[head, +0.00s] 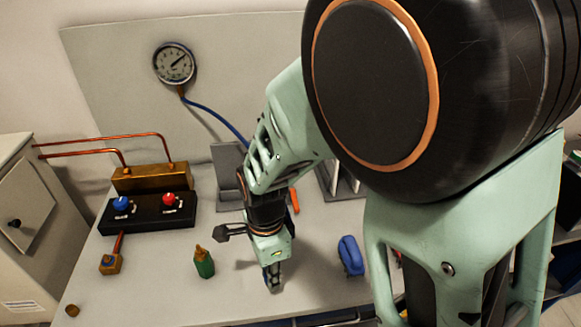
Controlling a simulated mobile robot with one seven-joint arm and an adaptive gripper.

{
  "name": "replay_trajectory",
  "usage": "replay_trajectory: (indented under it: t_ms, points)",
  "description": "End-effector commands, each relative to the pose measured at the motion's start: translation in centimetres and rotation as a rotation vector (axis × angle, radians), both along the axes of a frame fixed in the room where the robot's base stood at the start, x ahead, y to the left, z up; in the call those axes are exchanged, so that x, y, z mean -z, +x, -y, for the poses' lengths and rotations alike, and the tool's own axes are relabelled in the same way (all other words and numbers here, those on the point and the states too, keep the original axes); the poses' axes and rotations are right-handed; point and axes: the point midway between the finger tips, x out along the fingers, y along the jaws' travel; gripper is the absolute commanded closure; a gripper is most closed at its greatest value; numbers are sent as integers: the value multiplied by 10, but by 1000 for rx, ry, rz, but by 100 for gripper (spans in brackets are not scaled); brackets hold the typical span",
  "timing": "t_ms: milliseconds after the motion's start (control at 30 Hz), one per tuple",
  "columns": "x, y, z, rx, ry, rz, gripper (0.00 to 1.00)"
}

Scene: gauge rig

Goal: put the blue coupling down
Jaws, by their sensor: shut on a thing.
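My gripper (273,281) points down over the front middle of the grey bench (225,303). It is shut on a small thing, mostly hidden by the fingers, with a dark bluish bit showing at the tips. This fits the blue coupling, but its shape cannot be made out. The fingertips are at or just above the bench top; I cannot tell whether the held thing touches it.
A green bottle (204,263) stands left of my gripper; a folded blue item (350,256) lies right. A black block with blue and red knobs (148,212), a brass-ended tool (110,264) and a small brown piece (72,310) are left. Grey stands (228,165) are behind.

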Motion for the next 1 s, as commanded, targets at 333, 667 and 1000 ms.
replay_trajectory:
  t_ms: [333, 667, 1000]
  points:
    - [36, 8, 6, 0, -1, -3, 100]
    - [42, 8, 6, 1, 0, 1, 100]
    - [45, 8, 6, 1, 0, 0, 66]
